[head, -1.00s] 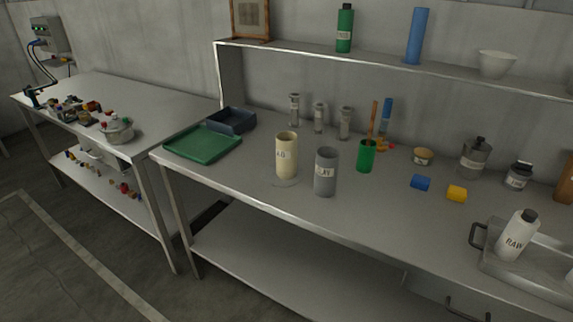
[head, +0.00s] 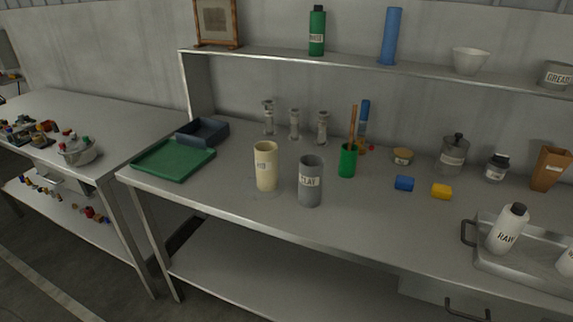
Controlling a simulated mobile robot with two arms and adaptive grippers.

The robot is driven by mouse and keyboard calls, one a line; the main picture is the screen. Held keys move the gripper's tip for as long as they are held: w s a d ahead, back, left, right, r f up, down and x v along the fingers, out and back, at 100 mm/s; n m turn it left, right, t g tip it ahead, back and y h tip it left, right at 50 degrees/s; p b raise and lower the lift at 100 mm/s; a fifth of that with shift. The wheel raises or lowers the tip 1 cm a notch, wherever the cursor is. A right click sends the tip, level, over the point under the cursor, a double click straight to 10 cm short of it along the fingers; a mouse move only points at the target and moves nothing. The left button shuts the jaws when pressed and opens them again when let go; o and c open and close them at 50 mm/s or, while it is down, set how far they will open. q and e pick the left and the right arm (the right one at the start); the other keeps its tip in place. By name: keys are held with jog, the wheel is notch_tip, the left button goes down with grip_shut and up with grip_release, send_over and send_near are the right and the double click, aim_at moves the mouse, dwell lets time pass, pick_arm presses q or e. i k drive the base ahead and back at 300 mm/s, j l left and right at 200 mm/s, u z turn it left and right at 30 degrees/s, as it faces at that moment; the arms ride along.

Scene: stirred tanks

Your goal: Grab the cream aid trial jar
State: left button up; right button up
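The cream jar (head: 265,168) with a small label, its text hard to read, stands upright near the front edge of the metal bench, left of centre in the head view. It seems to stand on a thin clear disc or base. A grey jar labelled CLAY (head: 311,183) stands just right of it, apart from it. Neither of my grippers is in view.
A green tray (head: 174,160) and a dark bin (head: 203,131) lie to the left on the bench. A green cup (head: 348,161), a blue block (head: 404,183) and a yellow block (head: 441,191) are to the right. A metal tray (head: 480,262) holds a white RAW bottle (head: 507,229).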

aim_at(267, 167)
jog(key=i+j+z, duration=0.1)
jog(key=j+z, duration=0.25)
jog(key=i+j+z, duration=0.1)
jog(key=j+z, duration=0.6)
jog(key=j, duration=0.15)
